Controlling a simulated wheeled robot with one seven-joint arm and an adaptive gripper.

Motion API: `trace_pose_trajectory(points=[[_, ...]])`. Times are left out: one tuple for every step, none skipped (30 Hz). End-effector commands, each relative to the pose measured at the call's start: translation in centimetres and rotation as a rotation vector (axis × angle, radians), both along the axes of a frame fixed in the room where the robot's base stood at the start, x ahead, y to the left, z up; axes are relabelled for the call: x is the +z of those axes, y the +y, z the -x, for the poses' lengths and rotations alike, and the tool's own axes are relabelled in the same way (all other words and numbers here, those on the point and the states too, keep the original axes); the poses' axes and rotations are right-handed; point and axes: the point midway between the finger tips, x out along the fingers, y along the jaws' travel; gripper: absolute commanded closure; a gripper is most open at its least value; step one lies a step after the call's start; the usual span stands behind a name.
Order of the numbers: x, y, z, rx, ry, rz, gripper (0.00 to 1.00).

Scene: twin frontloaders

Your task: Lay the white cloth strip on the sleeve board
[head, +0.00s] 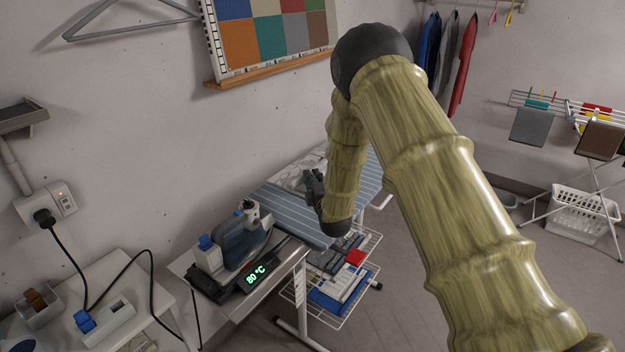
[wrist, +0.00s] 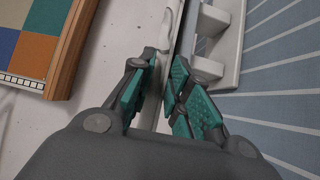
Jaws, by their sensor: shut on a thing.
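My gripper (wrist: 163,88) has its teal pads shut on a thin pale strip, which seems to be the white cloth strip (wrist: 171,20). The strip shows nearly edge-on between and beyond the fingers. Just right of the fingers in the wrist view is a pale, frame-like structure (wrist: 228,45), probably part of the sleeve board, over the striped ironing board (wrist: 275,105). In the head view my gripper (head: 315,186) is over the blue striped ironing board (head: 283,206), beside a whitish patterned shape (head: 298,176). My arm hides much there; I cannot tell cloth from sleeve board.
A steam iron (head: 243,240) stands at the board's near end, by a display reading 80 °C (head: 262,272). Folded cloths lie on a wire shelf (head: 368,268) below. A colour chart (head: 272,38) hangs on the wall, close to my gripper's left in the wrist view (wrist: 45,40).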

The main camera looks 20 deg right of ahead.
Motion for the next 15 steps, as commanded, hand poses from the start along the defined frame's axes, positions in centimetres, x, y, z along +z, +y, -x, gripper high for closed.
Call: trace_pose_trajectory(points=[[-0.22, -0.07, 0.0, -0.001, 0.0, -0.001, 1.0], [-0.43, -0.08, 0.0, -0.001, -0.001, 0.0, 1.0], [-0.68, -0.08, -0.01, -0.001, -0.001, 0.0, 1.0], [-0.8, -0.08, -0.01, -0.001, -0.001, 0.001, 1.0], [-0.88, -0.06, -0.01, -0.001, -0.002, 0.001, 1.0], [-0.93, -0.05, -0.01, -0.001, -0.002, 0.001, 1.0], [-0.95, -0.05, -0.01, -0.001, -0.002, 0.001, 1.0], [-0.95, -0.05, 0.0, 0.0, -0.002, 0.001, 1.0], [-0.96, -0.05, 0.0, -0.001, -0.002, 0.001, 1.0], [-0.95, -0.06, 0.01, -0.001, -0.002, 0.001, 1.0], [-0.96, -0.06, 0.01, -0.001, -0.002, 0.001, 1.0], [-1.01, -0.06, 0.01, -0.001, -0.002, 0.001, 1.0], [-1.1, -0.05, 0.01, 0.0, -0.001, 0.001, 1.0], [-1.02, -0.06, 0.01, -0.001, -0.001, 0.001, 0.76], [-1.0, -0.07, 0.01, -0.001, -0.001, 0.001, 0.69]])
